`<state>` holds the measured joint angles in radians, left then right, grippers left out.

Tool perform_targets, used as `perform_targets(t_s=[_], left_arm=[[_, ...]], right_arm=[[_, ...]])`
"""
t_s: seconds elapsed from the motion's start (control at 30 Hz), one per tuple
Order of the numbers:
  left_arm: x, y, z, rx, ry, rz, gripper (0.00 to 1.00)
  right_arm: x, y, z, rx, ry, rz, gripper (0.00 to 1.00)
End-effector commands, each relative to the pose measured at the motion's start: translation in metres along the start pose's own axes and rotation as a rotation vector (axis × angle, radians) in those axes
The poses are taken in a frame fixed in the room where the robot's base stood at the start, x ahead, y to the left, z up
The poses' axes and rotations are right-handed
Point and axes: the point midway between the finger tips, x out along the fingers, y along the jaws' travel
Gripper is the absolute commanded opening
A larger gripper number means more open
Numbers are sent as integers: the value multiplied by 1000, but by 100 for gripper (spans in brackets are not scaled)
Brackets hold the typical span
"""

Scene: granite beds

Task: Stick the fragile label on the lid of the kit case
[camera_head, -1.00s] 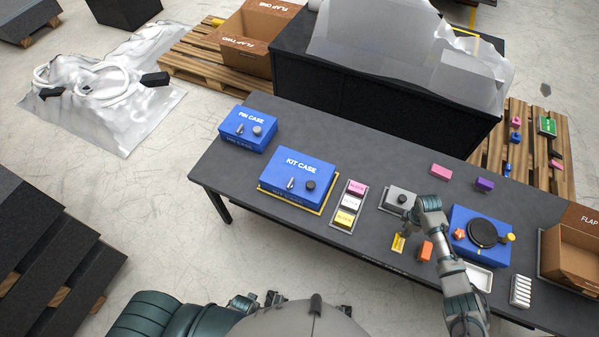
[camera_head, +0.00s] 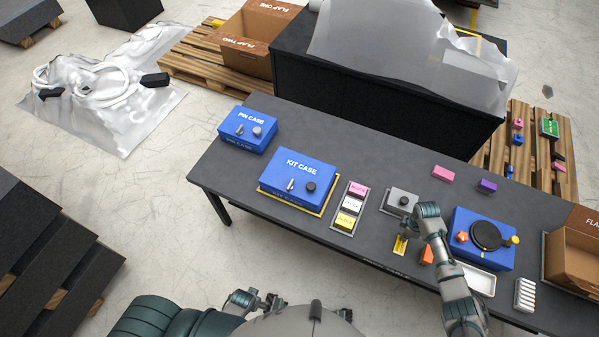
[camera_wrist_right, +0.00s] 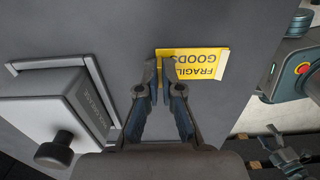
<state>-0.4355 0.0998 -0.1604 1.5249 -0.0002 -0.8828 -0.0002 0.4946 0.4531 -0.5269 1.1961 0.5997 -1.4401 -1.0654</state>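The yellow fragile label (camera_head: 400,245) lies on the dark table near its front edge. In the right wrist view the label (camera_wrist_right: 205,66) reads "FRAGILE GOODS". My right gripper (camera_wrist_right: 161,66) is over the label's left end, its fingertips apart. One finger overlaps the label and the other is beside its edge; I cannot tell whether they touch it. The blue kit case (camera_head: 298,180) sits closed on a yellow-edged base, left of the label, with a knob and a latch-like piece on it. My left gripper (camera_head: 245,300) is low in front of the table, its fingers unclear.
An orange block (camera_head: 427,255) lies just right of the label. The blue pin case (camera_head: 247,130) is at the far left.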

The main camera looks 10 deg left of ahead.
Motion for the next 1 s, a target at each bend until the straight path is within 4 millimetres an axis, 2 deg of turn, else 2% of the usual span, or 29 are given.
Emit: perform_targets(t_s=[0.47, 1.0], left_arm=[[0, 2, 1, 0, 2, 2, 79], [-9, 0, -3, 0, 6, 0, 79]], right_arm=[[0, 0, 0, 0, 0, 0, 0], [-11, 3, 0, 0, 1, 1, 0]])
